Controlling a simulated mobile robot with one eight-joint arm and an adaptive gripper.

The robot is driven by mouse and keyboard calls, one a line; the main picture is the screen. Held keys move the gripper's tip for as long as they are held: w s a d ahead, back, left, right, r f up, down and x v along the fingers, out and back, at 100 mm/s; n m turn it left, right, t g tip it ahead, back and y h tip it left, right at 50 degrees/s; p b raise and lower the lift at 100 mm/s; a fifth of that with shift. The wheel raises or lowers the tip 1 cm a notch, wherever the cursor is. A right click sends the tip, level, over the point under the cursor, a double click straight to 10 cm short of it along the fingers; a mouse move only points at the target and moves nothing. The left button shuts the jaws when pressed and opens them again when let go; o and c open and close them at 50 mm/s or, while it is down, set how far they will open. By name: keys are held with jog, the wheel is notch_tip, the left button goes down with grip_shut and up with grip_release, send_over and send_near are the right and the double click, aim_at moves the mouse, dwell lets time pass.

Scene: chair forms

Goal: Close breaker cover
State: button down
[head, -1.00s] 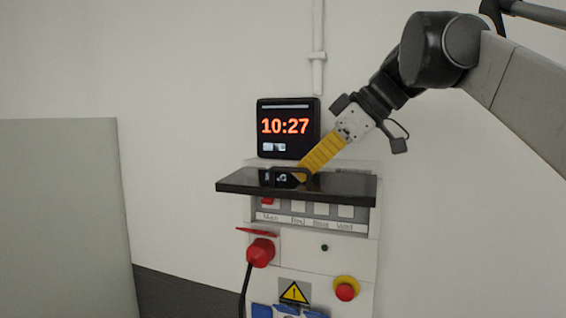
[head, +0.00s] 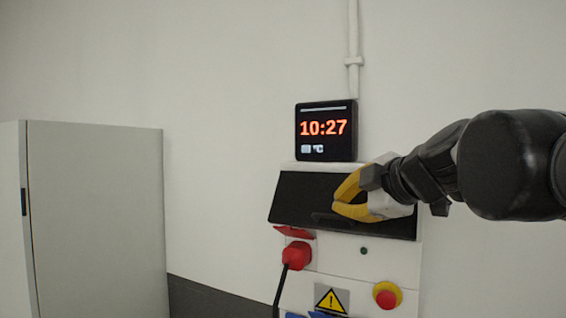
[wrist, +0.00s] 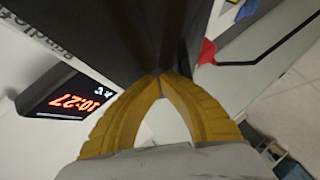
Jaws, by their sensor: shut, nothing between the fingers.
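The black breaker cover (head: 300,200) hangs down over the front of the white electrical box (head: 395,262), sloping slightly outward at its lower edge. It hides the row of switches. My gripper (head: 335,203), with yellow fingers, is in front of the cover's right half. In the wrist view the fingertips (wrist: 160,76) meet and are right at the dark cover (wrist: 130,30), touching it or very close. Nothing is held between them.
A digital clock (head: 326,131) is on the wall above the box. Below the cover are a red plug (head: 296,255) with a black cable, a red emergency button (head: 387,296) and a yellow warning sign (head: 331,300). A grey cabinet (head: 95,210) stands at left.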

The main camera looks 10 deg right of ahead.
jog(key=shift+w+d+f+b, duration=0.15)
jog(key=shift+w+d+f, duration=0.25)
jog(key=shift+w+f, duration=0.25)
jog(key=shift+w+d+f+b, duration=0.15)
jog(key=shift+w+d+f, duration=0.25)
jog(key=shift+w+f, duration=0.15)
